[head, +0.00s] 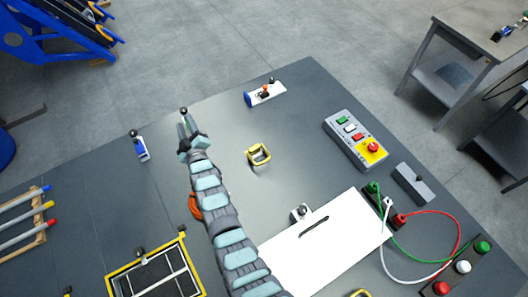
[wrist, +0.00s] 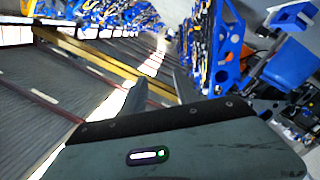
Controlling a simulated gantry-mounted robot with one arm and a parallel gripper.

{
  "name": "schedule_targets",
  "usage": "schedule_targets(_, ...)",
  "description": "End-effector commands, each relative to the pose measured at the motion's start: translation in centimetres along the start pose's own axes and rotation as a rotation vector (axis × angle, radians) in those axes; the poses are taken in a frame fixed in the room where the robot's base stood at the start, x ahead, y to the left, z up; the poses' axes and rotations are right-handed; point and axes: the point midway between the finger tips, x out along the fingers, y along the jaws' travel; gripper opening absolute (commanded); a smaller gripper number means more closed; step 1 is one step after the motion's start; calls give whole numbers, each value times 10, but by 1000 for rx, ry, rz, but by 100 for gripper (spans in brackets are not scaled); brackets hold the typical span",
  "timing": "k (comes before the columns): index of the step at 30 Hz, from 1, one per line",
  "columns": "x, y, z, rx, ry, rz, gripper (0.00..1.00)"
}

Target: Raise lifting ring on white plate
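The white plate (head: 335,245) lies on the grey table at the lower right in the head view, with a dark slot-like mark on it. A yellow ring (head: 360,293) shows in part at the plate's lower edge, cut off by the frame. Another yellow ring-shaped piece (head: 258,156) sits on the table above the plate. My gripper (head: 186,122) is up and left of both, pointing away from the plate. In the wrist view its two fingers (wrist: 158,92) stand apart with nothing between them. Neither plate nor ring can be made out there.
A button box (head: 358,140), a grey block (head: 414,184) and cables with red, white and green plugs lie right of the plate. A small blue-and-white latch (head: 140,146) stands left of my gripper. A black framed panel (head: 155,272) is at lower left.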

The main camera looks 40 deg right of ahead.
Motion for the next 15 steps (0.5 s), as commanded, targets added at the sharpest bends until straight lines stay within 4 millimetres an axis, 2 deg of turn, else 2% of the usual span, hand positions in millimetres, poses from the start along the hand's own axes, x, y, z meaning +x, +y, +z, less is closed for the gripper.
schedule_targets(1, 22, 0, 24, -59, -74, -59, 36)
schedule_targets(3, 41, -4, 55, -154, -175, -170, 36)
schedule_targets(7, 52, -6, 110, -329, -332, -415, 36)
schedule_targets(11, 33, 9, 157, -499, -450, -688, 36)
schedule_targets(14, 0, 30, 188, -615, -517, -913, 36)
schedule_targets(15, -16, 40, 199, -652, -538, -1000, 36)
